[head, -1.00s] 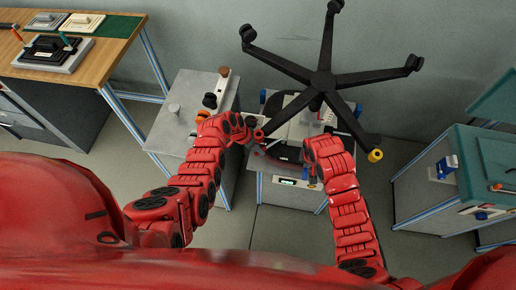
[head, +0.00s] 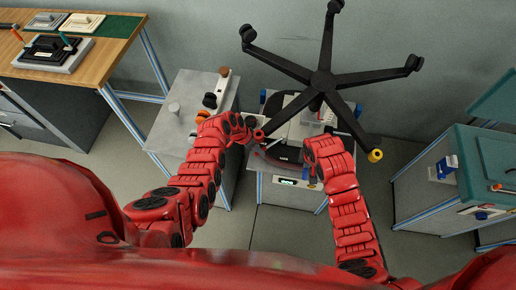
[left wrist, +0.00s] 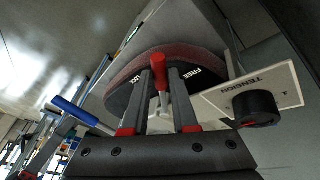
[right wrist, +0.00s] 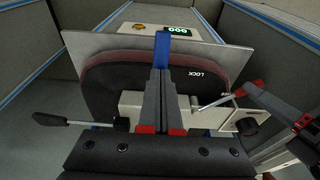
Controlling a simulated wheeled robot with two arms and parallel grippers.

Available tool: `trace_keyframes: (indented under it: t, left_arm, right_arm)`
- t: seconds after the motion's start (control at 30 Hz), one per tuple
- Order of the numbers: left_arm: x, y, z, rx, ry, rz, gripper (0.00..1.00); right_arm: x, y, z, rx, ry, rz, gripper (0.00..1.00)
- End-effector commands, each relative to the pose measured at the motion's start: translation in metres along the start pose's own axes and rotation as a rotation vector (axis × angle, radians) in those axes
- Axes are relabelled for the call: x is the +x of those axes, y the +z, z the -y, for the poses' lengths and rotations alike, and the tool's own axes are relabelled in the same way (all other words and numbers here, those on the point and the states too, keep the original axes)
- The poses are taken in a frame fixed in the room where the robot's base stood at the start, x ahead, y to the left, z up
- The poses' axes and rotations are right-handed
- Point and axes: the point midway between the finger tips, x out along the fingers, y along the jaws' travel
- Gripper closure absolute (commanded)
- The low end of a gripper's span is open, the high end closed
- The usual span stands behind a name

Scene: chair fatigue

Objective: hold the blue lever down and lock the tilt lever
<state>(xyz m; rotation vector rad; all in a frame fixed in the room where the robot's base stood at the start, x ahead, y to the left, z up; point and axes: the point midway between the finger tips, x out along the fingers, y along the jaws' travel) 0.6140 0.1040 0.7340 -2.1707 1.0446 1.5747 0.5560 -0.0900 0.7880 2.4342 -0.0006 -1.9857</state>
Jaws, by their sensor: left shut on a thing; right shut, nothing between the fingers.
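The red-tipped tilt lever (left wrist: 159,70) stands between the fingers of my left gripper (left wrist: 160,80), which is shut on it. The words LOCK and FREE are printed on the dark plate behind it, and the lever lies between them. In the head view my left gripper (head: 256,134) is at the left of the upturned chair seat. My right gripper (right wrist: 161,75) is shut and empty. Its fingertips are at the blue lever (right wrist: 162,45) and overlap it in the right wrist view; I cannot tell how firmly they touch. The blue lever's base is hidden by the fingers.
The black five-legged chair base (head: 321,79) rises above the work spot. A black TENSION knob (left wrist: 256,108) is right of the tilt lever. A black paddle lever (right wrist: 60,121) sticks out left. A grey cabinet (head: 190,95) stands left, and a green-topped bench (head: 490,155) right.

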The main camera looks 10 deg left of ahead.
Motion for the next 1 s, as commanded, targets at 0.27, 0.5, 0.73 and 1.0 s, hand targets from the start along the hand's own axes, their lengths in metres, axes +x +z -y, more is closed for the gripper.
trace_keyframes:
  t: [0.27,0.5,0.73,1.0]
  left_arm:
    - [0.005,0.001,-0.017,-0.096,-0.039,-0.022,1.0]
    - [0.009,0.001,-0.031,-0.207,-0.083,-0.042,1.0]
    - [0.008,0.0,-0.031,-0.221,-0.089,-0.047,1.0]
    - [0.008,0.0,-0.031,-0.22,-0.09,-0.046,0.46]
  right_arm:
    - [0.002,0.001,-0.001,0.001,0.002,0.001,1.0]
    - [0.002,0.001,-0.001,0.001,0.002,0.002,1.0]
    - [0.002,0.001,-0.001,0.001,0.002,0.002,1.0]
    - [0.002,0.001,-0.001,0.001,0.002,0.002,1.0]
